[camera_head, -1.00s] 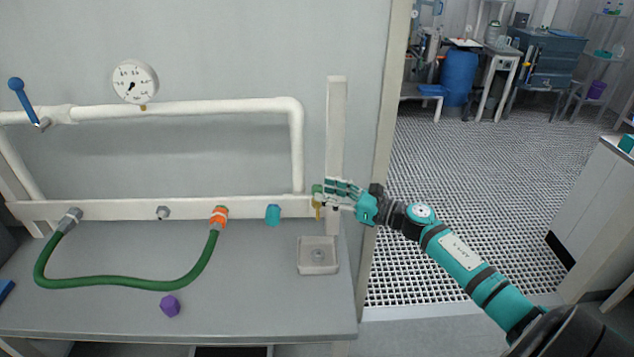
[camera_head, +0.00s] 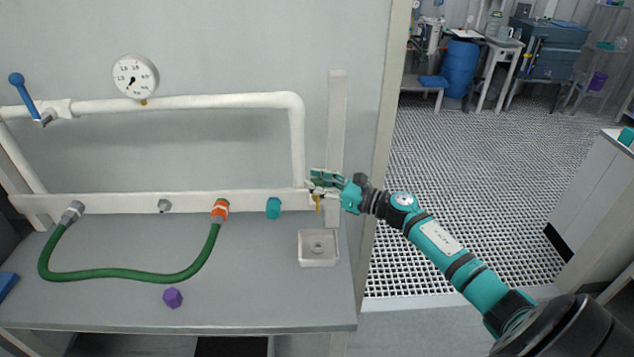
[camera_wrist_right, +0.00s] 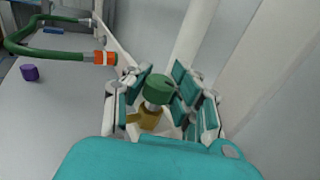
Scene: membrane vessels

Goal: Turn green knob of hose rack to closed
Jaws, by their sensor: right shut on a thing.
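The hose rack (camera_head: 120,204) is a white pipe frame standing against the wall on a grey bench. The green knob (camera_wrist_right: 158,89) sits on top of a brass tap body (camera_wrist_right: 150,117) at the rack's right end. In the head view the brass spout (camera_head: 318,203) shows below my fingers, and the knob is mostly hidden by them. My right gripper (camera_head: 323,181) is shut on the green knob; in the right wrist view its fingers stand on both sides of the knob. My left gripper is not in view.
A small white basin (camera_head: 318,248) lies below the tap. A green hose (camera_head: 130,273) loops across the bench to an orange coupling (camera_head: 220,210). A teal cap (camera_head: 273,207) is left of the tap. A white post (camera_head: 337,120) stands close behind my gripper.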

